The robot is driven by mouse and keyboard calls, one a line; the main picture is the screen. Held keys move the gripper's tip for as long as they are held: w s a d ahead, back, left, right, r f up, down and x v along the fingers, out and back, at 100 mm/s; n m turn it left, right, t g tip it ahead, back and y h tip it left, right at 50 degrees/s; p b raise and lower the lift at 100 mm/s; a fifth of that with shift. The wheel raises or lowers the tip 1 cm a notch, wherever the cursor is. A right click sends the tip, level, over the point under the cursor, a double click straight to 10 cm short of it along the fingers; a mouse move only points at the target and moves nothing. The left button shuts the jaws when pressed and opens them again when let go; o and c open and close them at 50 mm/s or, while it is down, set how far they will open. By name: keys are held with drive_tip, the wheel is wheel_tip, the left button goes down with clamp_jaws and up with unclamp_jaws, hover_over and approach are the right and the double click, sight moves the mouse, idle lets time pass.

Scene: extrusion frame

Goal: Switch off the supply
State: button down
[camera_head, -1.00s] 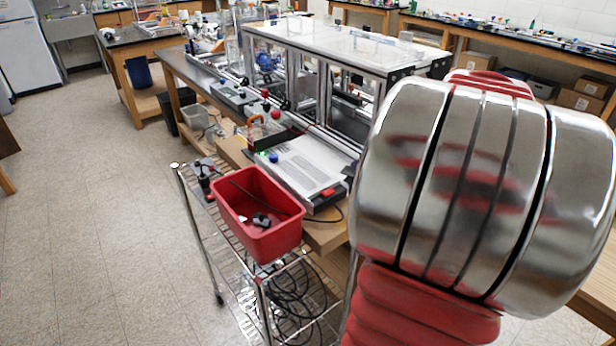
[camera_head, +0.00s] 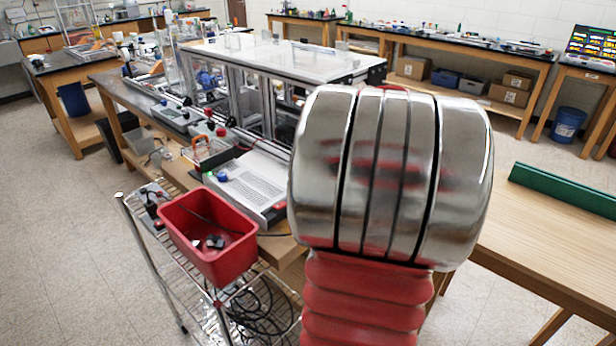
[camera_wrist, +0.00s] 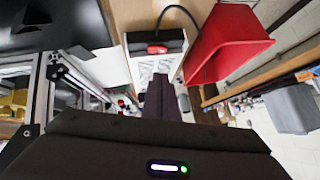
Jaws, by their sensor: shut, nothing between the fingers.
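The supply (camera_head: 250,187), a pale box with a vented top, sits on the wooden bench left of my arm in the head view. A red rocker switch (camera_head: 279,207) is at its near end. In the wrist view, the end face of the supply (camera_wrist: 172,40) shows the red switch (camera_wrist: 157,48) and a dark cable. My gripper (camera_wrist: 165,80) is shut and empty, its dark fingers pointing toward the supply just below the switch in the picture. No contact can be made out. The switch's position cannot be told. My arm hides the gripper in the head view.
A red bin (camera_head: 180,232) stands on a wire cart beside the supply; it also shows close to the fingers' right in the wrist view (camera_wrist: 228,42). A metal-framed enclosure (camera_head: 250,55) stands behind. A wooden table with a green bar (camera_head: 562,190) is on the right.

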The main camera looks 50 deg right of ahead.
sight(276, 206)
drive_tip(key=shift+w+a+f, duration=0.3)
drive_tip(key=shift+w+f, duration=0.2)
drive_tip(key=shift+f, duration=0.6)
drive_tip(key=shift+w+a+f, duration=0.25)
drive_tip(key=shift+w+f, duration=0.25)
drive_tip(key=shift+f, duration=0.6)
drive_tip(key=shift+w+a+f, duration=0.3)
drive_tip(key=shift+w+f, duration=0.2)
drive_tip(key=shift+f, duration=0.6)
